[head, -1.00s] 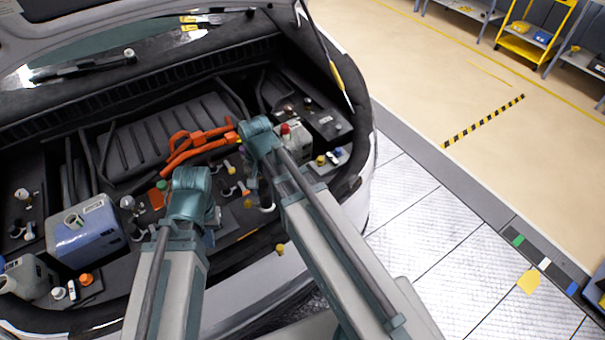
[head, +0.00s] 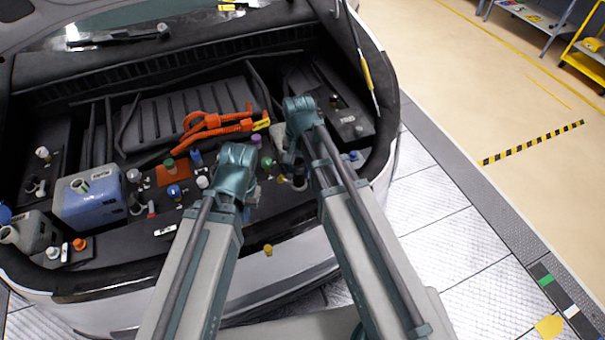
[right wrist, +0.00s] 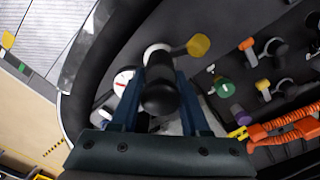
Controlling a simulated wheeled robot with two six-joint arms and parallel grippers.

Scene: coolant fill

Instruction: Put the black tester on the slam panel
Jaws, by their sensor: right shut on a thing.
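In the right wrist view my right gripper (right wrist: 160,80) is shut on a black rounded cylinder, which looks like the black tester (right wrist: 160,97). The tester is held between both blue fingers, above a white-ringed neck (right wrist: 152,51) with a tethered yellow cap; whether they touch I cannot tell. In the head view the right wrist (head: 302,112) is over the right side of the bay, and its fingers and the tester are hidden. My left gripper (head: 235,180) is over the bay's front middle, with its fingers hidden. The dark slam panel (head: 120,250) appears to run along the bay's front edge.
A blue-filled jug (head: 92,208) and a grey jug (head: 32,232) stand at the left. Orange cables (head: 215,125) lie mid-bay. Several small capped necks crowd the front, including a blue cap (head: 173,191). A black box (head: 350,122) stands at the right.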

